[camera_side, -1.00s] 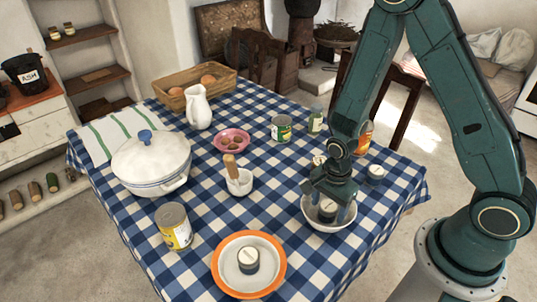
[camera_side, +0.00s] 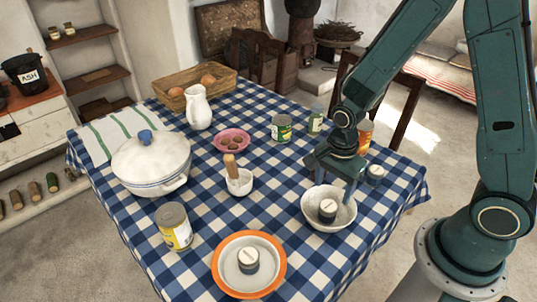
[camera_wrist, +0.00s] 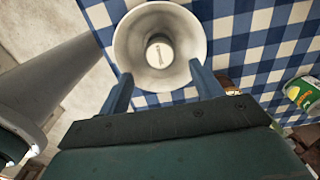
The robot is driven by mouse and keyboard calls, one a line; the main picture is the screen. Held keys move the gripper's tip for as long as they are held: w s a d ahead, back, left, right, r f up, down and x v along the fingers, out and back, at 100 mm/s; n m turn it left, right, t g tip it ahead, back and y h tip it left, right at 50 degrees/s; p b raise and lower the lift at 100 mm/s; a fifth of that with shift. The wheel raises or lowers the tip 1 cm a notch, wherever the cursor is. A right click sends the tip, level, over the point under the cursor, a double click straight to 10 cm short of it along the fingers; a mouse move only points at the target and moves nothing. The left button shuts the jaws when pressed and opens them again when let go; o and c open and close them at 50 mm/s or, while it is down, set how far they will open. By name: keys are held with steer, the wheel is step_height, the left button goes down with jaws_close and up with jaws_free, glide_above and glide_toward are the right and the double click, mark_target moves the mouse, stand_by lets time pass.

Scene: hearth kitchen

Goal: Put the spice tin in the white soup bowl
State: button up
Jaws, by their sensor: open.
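The white soup bowl (camera_side: 341,222) stands at the right front of the checked table. A small dark spice tin (camera_side: 327,209) with a pale lid sits upright inside it. In the wrist view, the bowl (camera_wrist: 125,40) is just beyond my fingers, with the tin (camera_wrist: 160,52) in its middle. My gripper (camera_side: 335,184) is open and empty, over the far side of the bowl and clear of the tin. Its two fingers also show apart in the wrist view (camera_wrist: 162,85).
A similar tin (camera_side: 248,260) sits on an orange-rimmed plate (camera_side: 277,280); another (camera_side: 375,173) stands right of my gripper. Food cans (camera_side: 281,128), a mortar (camera_side: 239,184), a tureen (camera_side: 150,165) and a yellow can (camera_side: 173,228) stand around. The front right table is clear.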

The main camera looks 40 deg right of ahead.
steer(key=shift+r, duration=2.35)
step_height(320, 180, up, 12)
steer(key=n+t, duration=0.3)
steer(key=n, duration=0.5)
glide_above(329, 206)
steer(key=s, duration=0.3)
steer(key=s+d+r+n+t, duration=0.1)
steer(key=s+r+n+t, duration=0.1)
steer(key=s+r+n, duration=0.6)
steer(key=shift+s+d+n+t, duration=0.3)
steer(key=shift+n, duration=0.7)
